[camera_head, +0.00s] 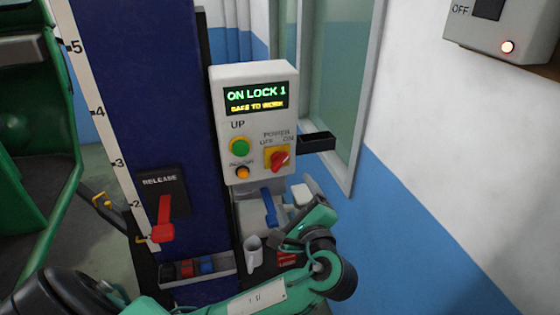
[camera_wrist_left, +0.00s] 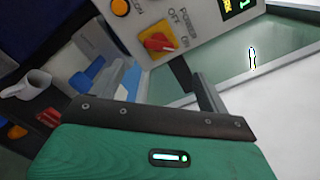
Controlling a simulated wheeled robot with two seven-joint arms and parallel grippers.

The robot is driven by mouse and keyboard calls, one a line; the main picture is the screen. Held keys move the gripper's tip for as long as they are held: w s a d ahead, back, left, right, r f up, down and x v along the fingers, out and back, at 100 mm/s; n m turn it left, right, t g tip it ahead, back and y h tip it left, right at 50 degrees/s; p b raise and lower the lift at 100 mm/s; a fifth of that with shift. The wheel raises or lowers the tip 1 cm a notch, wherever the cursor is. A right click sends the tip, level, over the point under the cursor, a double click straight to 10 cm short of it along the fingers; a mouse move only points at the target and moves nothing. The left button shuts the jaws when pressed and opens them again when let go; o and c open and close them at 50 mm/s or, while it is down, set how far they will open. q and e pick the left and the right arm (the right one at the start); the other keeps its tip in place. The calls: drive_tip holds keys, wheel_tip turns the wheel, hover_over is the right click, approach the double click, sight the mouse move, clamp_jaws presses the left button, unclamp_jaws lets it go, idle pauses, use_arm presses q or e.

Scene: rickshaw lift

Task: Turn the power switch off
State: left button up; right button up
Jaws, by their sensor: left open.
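The power switch (camera_head: 279,160) is a red rotary knob on a yellow plate, on the white control box (camera_head: 225,105). Its knob slants toward the ON label at upper right, and OFF is printed on the left. The box display (camera_head: 255,97) reads "ON LOCK 1" and "SAFE TO WORK". The red knob also shows in the left wrist view (camera_wrist_left: 158,43), beyond the fingers and apart from them. My left gripper (camera_head: 303,212) is open, below and right of the switch, touching nothing that I can see. My right gripper is not in view.
A green UP button (camera_head: 239,147) and an orange button (camera_head: 242,172) sit left of the switch. A black holder (camera_head: 318,141) juts out right of the box. A red release lever (camera_head: 163,218) is on the blue column. A white mug (camera_head: 253,252) stands low, near my arm.

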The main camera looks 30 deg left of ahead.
sight(280, 165)
use_arm(q)
drive_tip(key=p+x, duration=0.4)
drive_tip(key=x, duration=0.7)
drive_tip(key=shift+w+a+r+p, duration=0.1)
drive_tip(key=shift+w+a+p, duration=0.1)
drive_tip(key=shift+p, duration=0.2)
drive_tip(key=shift+w+a, duration=0.4)
drive_tip(key=shift+a, duration=0.05)
drive_tip(key=shift+w+a+f, duration=0.1)
drive_tip(key=shift+f, duration=0.1)
drive_tip(key=shift+c, duration=0.2)
drive_tip(key=c, duration=1)
drive_tip(key=shift+o, duration=0.3)
